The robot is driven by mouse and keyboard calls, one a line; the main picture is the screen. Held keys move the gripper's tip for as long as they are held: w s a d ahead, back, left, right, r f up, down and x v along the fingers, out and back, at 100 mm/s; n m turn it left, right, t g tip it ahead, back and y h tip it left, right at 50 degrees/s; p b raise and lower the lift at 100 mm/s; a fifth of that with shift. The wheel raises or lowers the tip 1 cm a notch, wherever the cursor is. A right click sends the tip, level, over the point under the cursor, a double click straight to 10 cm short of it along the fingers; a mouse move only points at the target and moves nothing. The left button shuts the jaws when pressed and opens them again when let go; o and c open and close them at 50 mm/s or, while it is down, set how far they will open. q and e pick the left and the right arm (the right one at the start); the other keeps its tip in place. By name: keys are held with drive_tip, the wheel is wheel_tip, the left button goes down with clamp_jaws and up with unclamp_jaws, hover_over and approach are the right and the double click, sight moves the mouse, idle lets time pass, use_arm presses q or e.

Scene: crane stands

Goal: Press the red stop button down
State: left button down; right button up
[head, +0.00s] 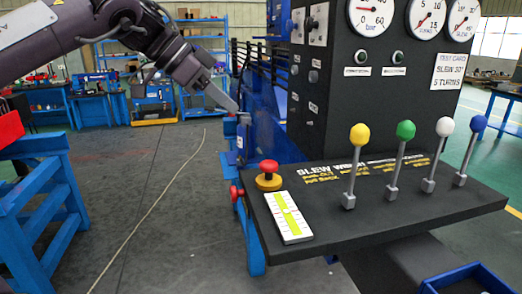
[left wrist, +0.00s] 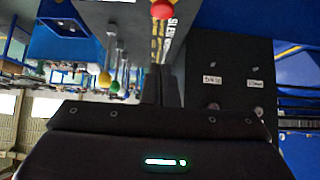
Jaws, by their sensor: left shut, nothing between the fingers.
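In the left wrist view the red button (left wrist: 162,9) shows at the top edge, beyond the shut fingers (left wrist: 160,72). My right gripper is not in view.
Levers with yellow (head: 359,134), green (head: 405,130), white and blue knobs stand right of the button. A white and yellow-green level card (head: 289,217) lies in front of it. The black gauge panel (head: 345,105) rises behind. Another red knob (head: 236,193) is on the shelf's left side.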

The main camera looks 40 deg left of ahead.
use_arm(q)
drive_tip(key=p, duration=0.2)
hover_over(264, 163)
drive_tip(key=f, duration=0.7)
drive_tip(key=shift+a+f, duration=0.2)
wheel_tip(264, 163, down, 2)
drive_tip(key=shift+s+f, duration=0.15)
drive_tip(key=shift+a+f, duration=0.1)
drive_tip(key=shift+f, duration=0.55)
wheel_tip(264, 163, down, 2)
drive_tip(key=shift+s, duration=0.1)
